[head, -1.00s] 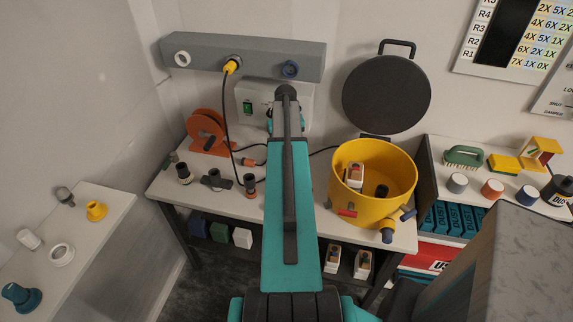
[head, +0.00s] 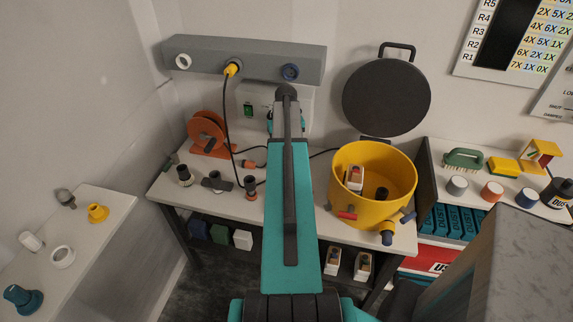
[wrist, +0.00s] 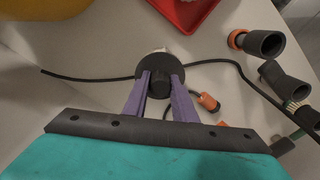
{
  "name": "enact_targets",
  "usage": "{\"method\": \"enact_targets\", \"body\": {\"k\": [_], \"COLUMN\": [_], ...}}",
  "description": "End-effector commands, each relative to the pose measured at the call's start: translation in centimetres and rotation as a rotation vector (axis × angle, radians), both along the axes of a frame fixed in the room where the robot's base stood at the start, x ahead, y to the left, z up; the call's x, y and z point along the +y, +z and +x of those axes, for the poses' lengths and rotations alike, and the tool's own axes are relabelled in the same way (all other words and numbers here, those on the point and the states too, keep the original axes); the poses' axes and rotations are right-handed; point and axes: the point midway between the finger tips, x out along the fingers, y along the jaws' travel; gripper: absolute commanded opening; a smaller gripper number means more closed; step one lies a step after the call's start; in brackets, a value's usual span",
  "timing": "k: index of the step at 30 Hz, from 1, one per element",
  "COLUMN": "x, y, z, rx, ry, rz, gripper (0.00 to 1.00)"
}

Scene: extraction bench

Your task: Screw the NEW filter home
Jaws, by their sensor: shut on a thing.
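My gripper (wrist: 160,88) shows in the wrist view, with its two purple fingers shut on a dark round piece with a raised knob (wrist: 158,70). A bit of white shows behind this piece. I cannot tell whether it is the new filter or whether it touches anything behind it. In the head view my own arm hides the gripper and the held piece. The yellow drum (head: 345,190) stands open on the bench, right of my arm.
A black cable (wrist: 100,78) passes by the held piece in the wrist view. Dark cups (wrist: 265,42) stand to its right, and a red tray (wrist: 185,8) lies beyond. An orange reel (head: 207,132) stands at the bench's back left. The round dark lid (head: 386,95) is against the wall.

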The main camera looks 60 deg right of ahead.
Motion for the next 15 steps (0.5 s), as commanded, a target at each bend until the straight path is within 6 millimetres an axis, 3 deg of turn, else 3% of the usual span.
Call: {"method": "enact_targets", "body": {"k": [15], "x": [-0.1], "y": [3.0], "z": [0.0], "rx": [-0.001], "ry": [-0.001], "rz": [-0.001], "gripper": [0.00]}}
